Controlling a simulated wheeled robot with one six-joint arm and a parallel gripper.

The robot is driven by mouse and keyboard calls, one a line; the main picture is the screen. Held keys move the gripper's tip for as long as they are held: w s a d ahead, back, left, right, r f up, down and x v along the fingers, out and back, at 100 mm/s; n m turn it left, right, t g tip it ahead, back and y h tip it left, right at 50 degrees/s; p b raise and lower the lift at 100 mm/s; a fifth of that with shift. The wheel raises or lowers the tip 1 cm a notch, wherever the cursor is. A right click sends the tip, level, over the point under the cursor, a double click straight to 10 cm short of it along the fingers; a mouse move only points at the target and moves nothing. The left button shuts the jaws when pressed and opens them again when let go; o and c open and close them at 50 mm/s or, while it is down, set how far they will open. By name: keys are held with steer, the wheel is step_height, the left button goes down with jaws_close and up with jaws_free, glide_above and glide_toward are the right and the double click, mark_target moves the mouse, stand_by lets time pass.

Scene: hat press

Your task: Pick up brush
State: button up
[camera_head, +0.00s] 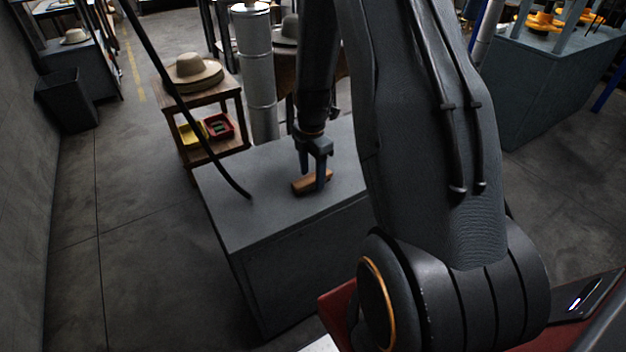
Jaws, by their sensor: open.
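The brush (300,188) is a small brown block lying on top of the dark grey cabinet (240,215). My gripper (311,186) points down at the brush. Its fingers are apart, and one comes down in front of the brush, hiding part of it. I cannot tell whether the fingers touch the brush. The brush appears to rest on the cabinet top. My arm covers the right part of the cabinet top.
A wooden stand (207,97) with stacked hats (193,71) and yellow and red bins stands behind the cabinet, near a grey cylinder (256,75). A thin black cable or rod (180,100) crosses in front. A dark bin (67,101) stands by the left wall.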

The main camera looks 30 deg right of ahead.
mark_target(311, 177)
steer(key=c, duration=1.2)
step_height(311, 177, up, 10)
steer(key=b, duration=0.2)
steer(key=shift+b, duration=0.35)
steer(key=o, duration=0.6)
steer(key=c, duration=0.4)
steer(key=shift+a, duration=0.1)
